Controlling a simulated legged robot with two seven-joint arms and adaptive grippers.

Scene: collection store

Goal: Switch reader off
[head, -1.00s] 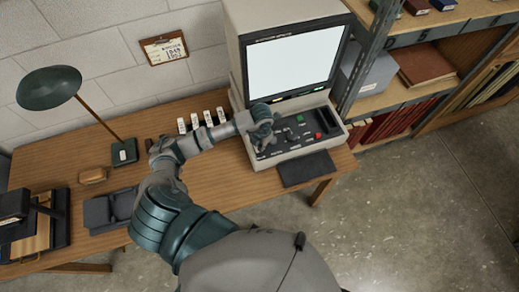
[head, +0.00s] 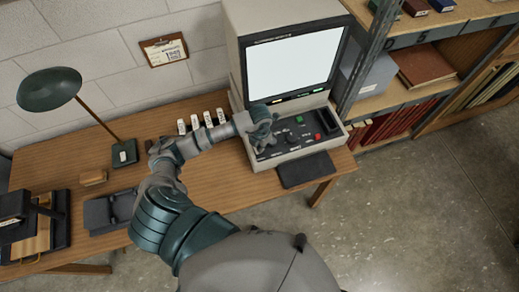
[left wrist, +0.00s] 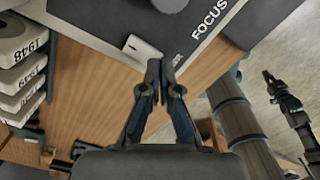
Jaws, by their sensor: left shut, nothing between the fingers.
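The reader (head: 285,60) stands on the wooden desk, its screen (head: 295,62) lit white. Its sloped control panel (head: 290,138) has a green button (head: 299,119), a red button (head: 317,136) and a dark knob (head: 291,137). My left gripper (head: 262,146) is over the panel's left part and hides some of it. In the left wrist view my left gripper (left wrist: 160,68) is shut and empty, its tips near the panel edge, just below a white rocker switch (left wrist: 140,48). I cannot tell whether they touch. What looks like my right gripper (left wrist: 283,95) is far off at the right.
Boxed film reels (left wrist: 20,75) stand left of the reader. A desk lamp (head: 50,88), a small brown block (head: 93,178) and dark trays (head: 108,212) are on the desk's left. A dark pad (head: 307,170) lies before the panel. A metal shelf (head: 375,50) stands close at the right.

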